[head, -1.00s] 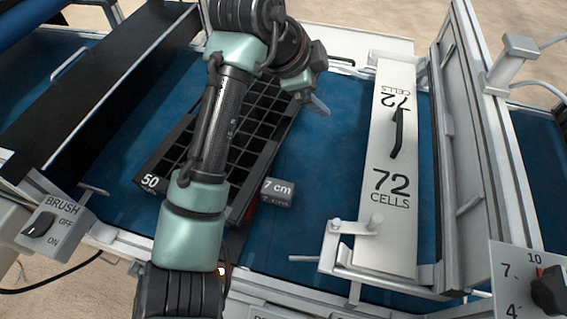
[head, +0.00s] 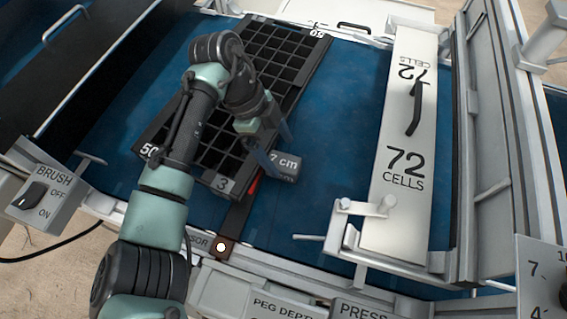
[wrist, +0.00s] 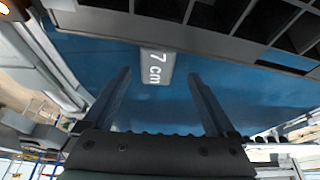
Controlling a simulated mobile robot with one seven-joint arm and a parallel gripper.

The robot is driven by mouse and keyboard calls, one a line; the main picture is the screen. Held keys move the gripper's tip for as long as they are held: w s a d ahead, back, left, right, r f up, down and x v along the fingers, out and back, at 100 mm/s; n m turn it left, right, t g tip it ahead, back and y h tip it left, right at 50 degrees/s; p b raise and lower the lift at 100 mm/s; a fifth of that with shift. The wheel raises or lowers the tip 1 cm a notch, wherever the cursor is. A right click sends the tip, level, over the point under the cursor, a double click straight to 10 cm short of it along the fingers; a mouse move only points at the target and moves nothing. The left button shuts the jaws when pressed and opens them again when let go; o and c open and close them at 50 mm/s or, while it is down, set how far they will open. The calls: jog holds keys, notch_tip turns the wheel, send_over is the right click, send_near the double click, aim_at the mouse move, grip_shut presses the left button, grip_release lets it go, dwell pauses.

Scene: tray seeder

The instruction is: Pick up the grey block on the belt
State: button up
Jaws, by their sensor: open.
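The grey block (head: 285,165), marked "7 cm", lies on the blue belt (head: 330,110) against or close to the right edge of the black cell tray (head: 215,180). In the head view my gripper (head: 270,150) is at the block's left side, and its fingers partly cover the block. In the wrist view the block (wrist: 156,65) sits ahead of my gripper (wrist: 160,85), centred between the two spread fingers and a little beyond their tips. The gripper is open and empty. The head view does not show clearly whether a finger touches the block.
A white plate marked "72 CELLS" (head: 404,165) with a black handle stands right of the block. A dark sensor strip with a red part (head: 252,187) runs near the block's front. The belt between block and plate is clear.

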aim_at(284, 162)
jog(key=shift+s+x, duration=0.2)
jog(key=shift+x, duration=2.15)
jog(key=shift+a, duration=0.1)
grip_shut()
